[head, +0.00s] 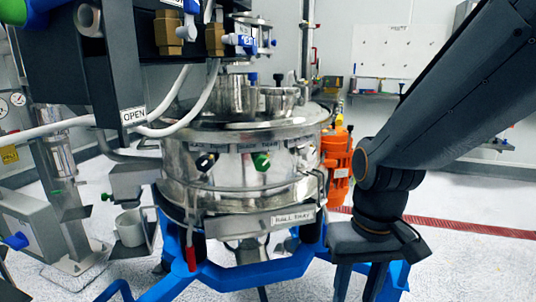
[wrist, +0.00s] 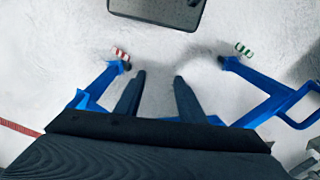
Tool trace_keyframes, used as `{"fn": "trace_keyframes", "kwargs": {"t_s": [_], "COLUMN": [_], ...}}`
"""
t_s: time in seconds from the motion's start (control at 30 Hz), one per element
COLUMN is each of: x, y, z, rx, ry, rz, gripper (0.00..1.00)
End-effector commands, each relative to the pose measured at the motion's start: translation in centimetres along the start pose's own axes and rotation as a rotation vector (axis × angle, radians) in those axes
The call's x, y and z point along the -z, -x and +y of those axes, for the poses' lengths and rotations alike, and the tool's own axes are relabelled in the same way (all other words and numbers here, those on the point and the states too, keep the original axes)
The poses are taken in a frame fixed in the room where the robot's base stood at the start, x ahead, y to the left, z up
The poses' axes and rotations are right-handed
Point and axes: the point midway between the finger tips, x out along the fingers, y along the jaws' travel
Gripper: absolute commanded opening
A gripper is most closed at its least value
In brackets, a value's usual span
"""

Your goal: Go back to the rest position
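My gripper (head: 358,288) hangs down at the lower right in the head view, to the right of the steel sifter (head: 236,172). In the wrist view my gripper (wrist: 159,77) shows two dark fingers standing apart, with only pale floor seen between them. It is open and holds nothing. The sifter stands on a blue frame (head: 250,272), which also shows in the wrist view (wrist: 265,85) on both sides of the fingers. The fingertips are cut off at the bottom edge of the head view.
An orange motor (head: 337,158) sits on the sifter's right side, close to my arm. A ball tray (head: 265,225) juts from the front. A white cup (head: 130,228) stands on a bracket at the left. Speckled floor (head: 470,255) is clear at the right.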

Motion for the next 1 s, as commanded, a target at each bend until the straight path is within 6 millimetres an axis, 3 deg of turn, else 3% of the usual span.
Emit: {"fn": "trace_keyframes", "kwargs": {"t_s": [0.33, 1.0], "x": [-0.1, -0.6], "y": [-1.7, 3.3], "z": [-2.7, 0.8], "rx": [0.016, -0.012], "ry": [0.080, -0.019], "rz": [0.000, -0.006], "gripper": [0.36, 0.36]}}
